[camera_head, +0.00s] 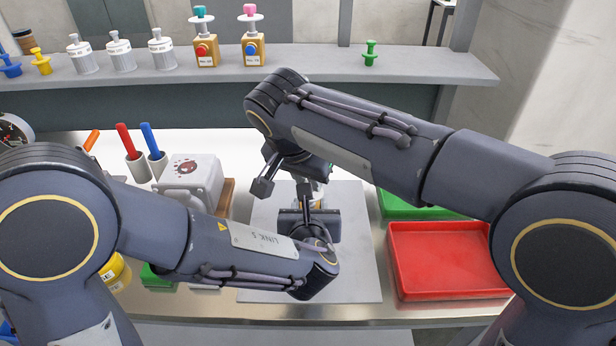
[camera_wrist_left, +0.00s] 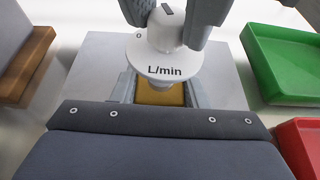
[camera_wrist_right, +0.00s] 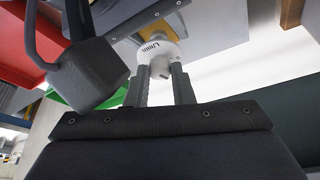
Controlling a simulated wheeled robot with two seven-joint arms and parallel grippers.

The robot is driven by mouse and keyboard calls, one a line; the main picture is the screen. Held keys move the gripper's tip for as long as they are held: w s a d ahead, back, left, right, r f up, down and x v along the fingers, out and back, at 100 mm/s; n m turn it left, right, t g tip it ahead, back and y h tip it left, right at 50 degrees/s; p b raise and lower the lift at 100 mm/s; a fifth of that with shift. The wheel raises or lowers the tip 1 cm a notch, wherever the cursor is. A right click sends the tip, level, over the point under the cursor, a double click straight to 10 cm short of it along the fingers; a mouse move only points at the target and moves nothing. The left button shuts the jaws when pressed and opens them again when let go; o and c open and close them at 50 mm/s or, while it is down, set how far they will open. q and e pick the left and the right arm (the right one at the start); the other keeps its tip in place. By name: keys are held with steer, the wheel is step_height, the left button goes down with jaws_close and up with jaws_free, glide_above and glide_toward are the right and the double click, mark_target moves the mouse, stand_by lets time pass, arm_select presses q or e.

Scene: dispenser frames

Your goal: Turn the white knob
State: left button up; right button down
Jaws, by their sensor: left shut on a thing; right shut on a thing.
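The white knob (camera_wrist_left: 166,28) stands on a white dial disc (camera_wrist_left: 165,68) marked L/min, with a dark pointer mark on its top. The disc sits on a yellow-orange block (camera_wrist_left: 160,95). My left gripper (camera_wrist_left: 160,92) is shut on this block, one finger on each side. My right gripper (camera_wrist_right: 160,80) comes from above and is shut on the knob, as its dark fingers at the top of the left wrist view also show. In the head view, the left gripper (camera_head: 309,207) and right gripper (camera_head: 308,190) meet over the grey mat (camera_head: 355,260), and the arms hide most of the knob and block.
A red tray (camera_head: 448,262) and a green tray (camera_head: 395,209) lie to the right. A white device (camera_head: 190,175) and red and blue pens in holders stand left. A shelf (camera_head: 330,67) with several bottles and knobbed blocks runs along the back. The front of the mat is clear.

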stand_by(0.3)
steer(key=c, duration=1.2)
jaws_free()
steer(key=shift+c, duration=0.2)
steer(key=shift+r, duration=0.1)
steer(key=v, duration=1.2)
steer(key=shift+a, duration=0.15)
arm_select(q)
steer(key=o, duration=1.4)
